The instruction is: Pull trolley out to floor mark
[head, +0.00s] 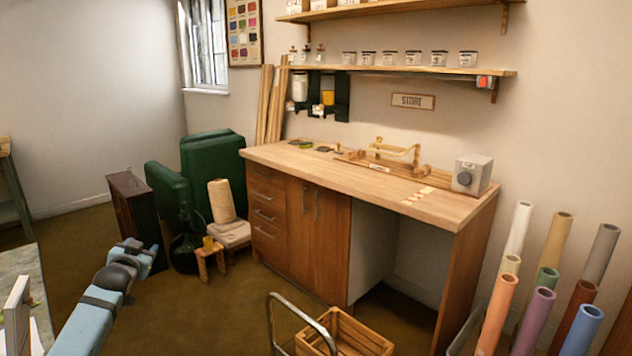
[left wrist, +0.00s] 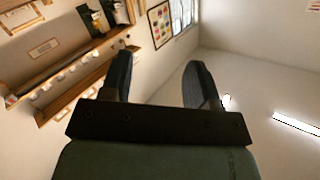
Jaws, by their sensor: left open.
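A bent metal handle (head: 302,324) stands at the bottom middle of the head view, right beside a slatted wooden crate (head: 352,328). They look like the trolley, but its base and wheels are cut off by the frame's lower edge. No floor mark can be made out. My left gripper (head: 138,248) is raised over the floor at the left, well away from the handle and touching nothing I can see. In the left wrist view its two dark fingers (left wrist: 160,80) are apart with nothing between them. My right gripper is not in view.
A wooden workbench (head: 345,182) with an open knee space stands behind the crate. Several coloured tubes (head: 536,312) stand at the right. Green cases (head: 214,165), a dark box (head: 128,205) and a small stool (head: 208,258) stand left of the bench. Brown floor (head: 205,315) lies open left of the handle.

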